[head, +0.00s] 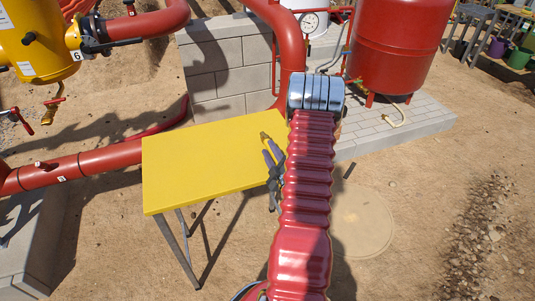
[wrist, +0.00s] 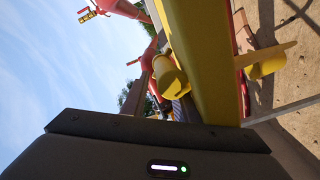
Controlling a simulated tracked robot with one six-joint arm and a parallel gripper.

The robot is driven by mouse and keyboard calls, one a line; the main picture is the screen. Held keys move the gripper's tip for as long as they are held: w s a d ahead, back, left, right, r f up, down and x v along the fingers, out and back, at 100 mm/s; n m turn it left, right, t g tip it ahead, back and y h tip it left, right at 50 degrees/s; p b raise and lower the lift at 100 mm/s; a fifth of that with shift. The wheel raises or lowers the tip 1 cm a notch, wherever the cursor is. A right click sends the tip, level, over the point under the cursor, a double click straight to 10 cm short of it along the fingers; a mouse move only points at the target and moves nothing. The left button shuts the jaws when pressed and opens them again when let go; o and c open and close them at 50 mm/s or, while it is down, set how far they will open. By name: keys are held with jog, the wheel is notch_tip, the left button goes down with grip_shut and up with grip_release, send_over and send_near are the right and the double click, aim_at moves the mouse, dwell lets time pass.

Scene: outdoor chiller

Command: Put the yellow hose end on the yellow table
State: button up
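The yellow table (head: 195,165) stands left of my arm in the head view, its top bare over most of its area. Its yellow edge runs down the sideways-tilted wrist view (wrist: 205,60). My gripper (head: 270,150) shows grey at the table's right edge, partly hidden by my red arm. A small brass-yellow piece (head: 264,135) shows at its fingertips, seemingly the yellow hose end; whether it touches the table is unclear. In the wrist view a yellow cylinder (wrist: 168,78) appears beside the table edge; I cannot tell if it is the same piece. The finger gap is too small to judge.
A yellow tank (head: 38,40) with red pipes stands at upper left. A grey block wall (head: 215,72) is behind the table. A red tank (head: 400,45) stands on a paved slab at upper right. Sandy ground at the right foreground is clear.

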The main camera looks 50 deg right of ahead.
jog(key=shift+a+f, duration=0.15)
jog(key=shift+f, duration=0.1)
jog(key=shift+w+r, duration=0.1)
jog(key=shift+r, duration=0.3)
jog(key=shift+s+a+r, duration=0.1)
jog(key=shift+s+r, duration=0.1)
jog(key=v, duration=1.1)
jog(key=shift+s, duration=0.3)
